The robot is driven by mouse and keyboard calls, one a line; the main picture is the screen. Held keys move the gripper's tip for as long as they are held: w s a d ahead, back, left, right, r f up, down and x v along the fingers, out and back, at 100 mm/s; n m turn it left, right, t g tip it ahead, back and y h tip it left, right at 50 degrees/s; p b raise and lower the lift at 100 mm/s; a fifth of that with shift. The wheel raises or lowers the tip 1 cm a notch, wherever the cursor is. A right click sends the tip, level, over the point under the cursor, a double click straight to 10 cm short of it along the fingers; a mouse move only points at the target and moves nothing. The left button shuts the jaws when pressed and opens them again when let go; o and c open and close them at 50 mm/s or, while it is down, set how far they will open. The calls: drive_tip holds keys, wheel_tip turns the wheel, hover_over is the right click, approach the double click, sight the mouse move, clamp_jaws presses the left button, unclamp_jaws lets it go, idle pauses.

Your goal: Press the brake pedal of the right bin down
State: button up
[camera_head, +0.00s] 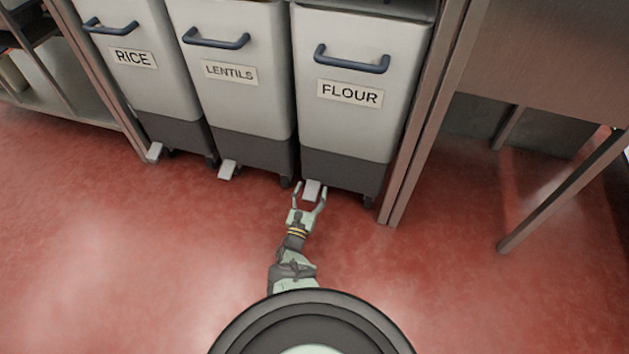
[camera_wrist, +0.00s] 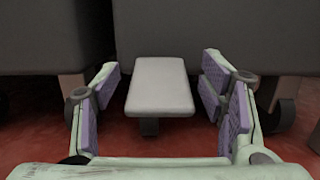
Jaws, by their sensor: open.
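The right bin (camera_head: 360,90) is pale with a dark lower part and a label reading FLOUR. Its brake pedal (camera_head: 312,190) is a light grey plate low at its front, near the floor. My gripper (camera_head: 309,188) is open, with one finger on each side of the pedal. In the wrist view the pedal (camera_wrist: 160,88) sits between the open fingers of my gripper (camera_wrist: 162,95), with a gap visible on both sides. Whether any part of my gripper touches the pedal cannot be told.
The LENTILS bin (camera_head: 240,75) and RICE bin (camera_head: 140,70) stand to the left, each with its own pedal. A metal post (camera_head: 425,110) stands close to the right of the FLOUR bin. The red floor (camera_head: 130,260) in front is clear.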

drive_tip(key=shift+p+v, duration=1.05)
drive_tip(key=shift+v, duration=2.5)
